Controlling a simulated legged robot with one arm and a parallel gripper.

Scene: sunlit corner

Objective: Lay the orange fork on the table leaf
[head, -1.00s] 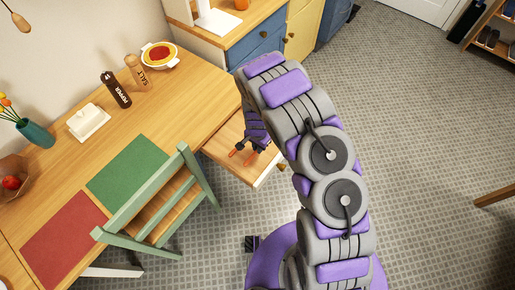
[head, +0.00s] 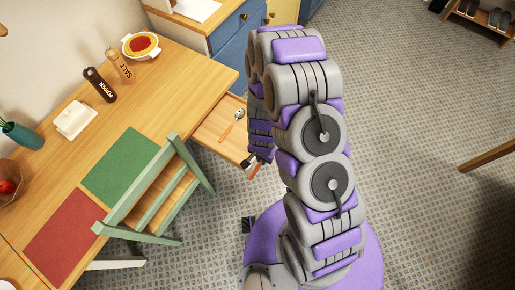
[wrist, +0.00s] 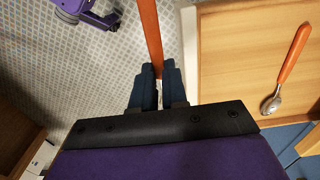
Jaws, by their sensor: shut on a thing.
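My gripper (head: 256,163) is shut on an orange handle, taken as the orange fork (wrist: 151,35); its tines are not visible. In the wrist view the handle runs up from between the fingers (wrist: 157,90) and out of the frame. In the head view my arm partly hides the gripper, and a short orange piece shows below it. The gripper is just past the front corner of the open drawer, over the floor. The wooden table (head: 178,92) is to the left; a seam crosses its lower left end, and I cannot tell which part is the leaf.
A spoon with an orange handle (head: 232,125) lies in the open drawer (head: 210,128); it also shows in the wrist view (wrist: 292,60). A green chair (head: 150,200) stands against the table. Green (head: 120,165) and red (head: 65,225) mats lie on it. The table's right end is bare.

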